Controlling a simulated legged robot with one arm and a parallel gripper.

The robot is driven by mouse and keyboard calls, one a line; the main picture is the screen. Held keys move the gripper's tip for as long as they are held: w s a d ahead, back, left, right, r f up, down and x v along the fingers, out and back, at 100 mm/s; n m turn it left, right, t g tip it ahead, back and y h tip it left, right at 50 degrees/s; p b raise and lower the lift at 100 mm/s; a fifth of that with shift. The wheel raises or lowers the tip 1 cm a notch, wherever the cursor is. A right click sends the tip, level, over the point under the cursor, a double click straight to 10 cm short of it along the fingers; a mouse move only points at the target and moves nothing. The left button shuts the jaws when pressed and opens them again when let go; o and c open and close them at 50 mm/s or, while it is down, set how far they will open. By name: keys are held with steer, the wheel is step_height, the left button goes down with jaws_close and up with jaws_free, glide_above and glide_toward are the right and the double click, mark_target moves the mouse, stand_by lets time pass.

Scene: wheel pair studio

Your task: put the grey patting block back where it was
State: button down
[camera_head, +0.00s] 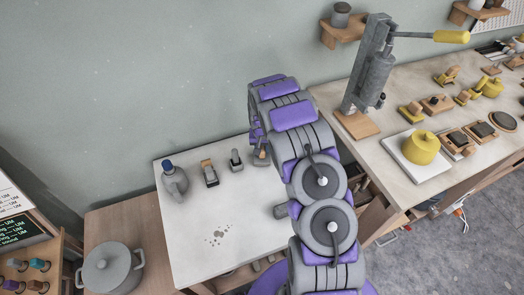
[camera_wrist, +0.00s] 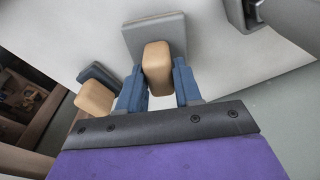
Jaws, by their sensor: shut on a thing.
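My gripper (camera_wrist: 160,90) is shut on the tan wooden handle of the grey patting block (camera_wrist: 150,22), with a blue finger on each side. The block's flat grey plate lies beyond the handle, over the white tabletop. I cannot tell whether the plate touches the tabletop. In the head view my arm hides most of the gripper and block; a small tan part of the block (camera_head: 262,155) shows at the table's back right. A second block with a tan handle and dark grey plate (camera_wrist: 94,98) is left of my gripper in the wrist view.
On the white table (camera_head: 190,245) stand a grey bottle with a blue top (camera_head: 174,181), a wood-and-black block (camera_head: 209,173) and a small grey tool (camera_head: 236,160). Grey specks mark its front, otherwise clear. A lever press (camera_head: 372,70) and several tools stand on the right-hand bench (camera_head: 400,190).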

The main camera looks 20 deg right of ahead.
steer(key=shift+f, duration=0.5)
steer(key=shift+r, duration=0.1)
steer(key=c, duration=0.8)
jaws_free()
steer(key=shift+o, duration=0.2)
